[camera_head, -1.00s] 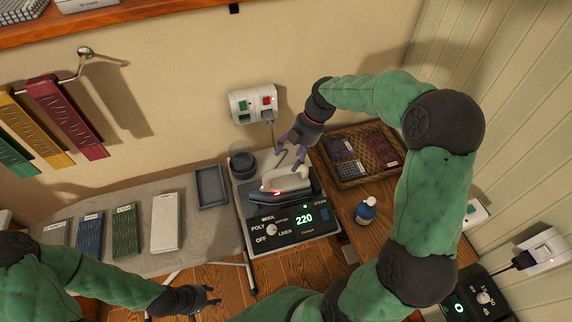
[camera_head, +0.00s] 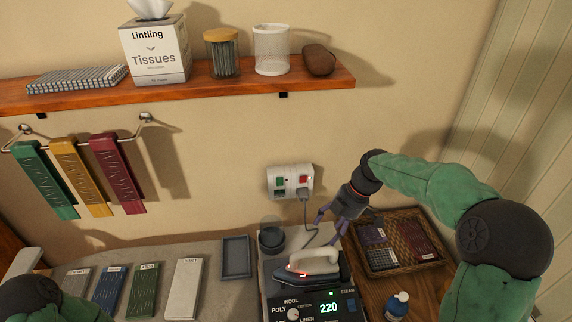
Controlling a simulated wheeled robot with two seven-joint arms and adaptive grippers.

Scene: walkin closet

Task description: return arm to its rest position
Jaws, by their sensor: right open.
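My right arm comes in from the right in the head view. Its gripper (camera_head: 333,221) is open, just above and right of the white-handled iron (camera_head: 311,265), near the wall socket. I cannot tell whether the fingers touch the iron or its cord. The iron sits on the station with dials and a "220" display (camera_head: 329,308). Of my left arm only a dark and green part shows at the lower left corner; its gripper is out of view.
A wall socket (camera_head: 290,181) with a plugged cord is behind the iron. A wicker basket (camera_head: 402,269) and a blue bottle (camera_head: 397,305) stand right. A grey tray (camera_head: 236,258) and several folded cloths lie left. A wooden shelf (camera_head: 200,89) with a tissue box (camera_head: 156,50) is above.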

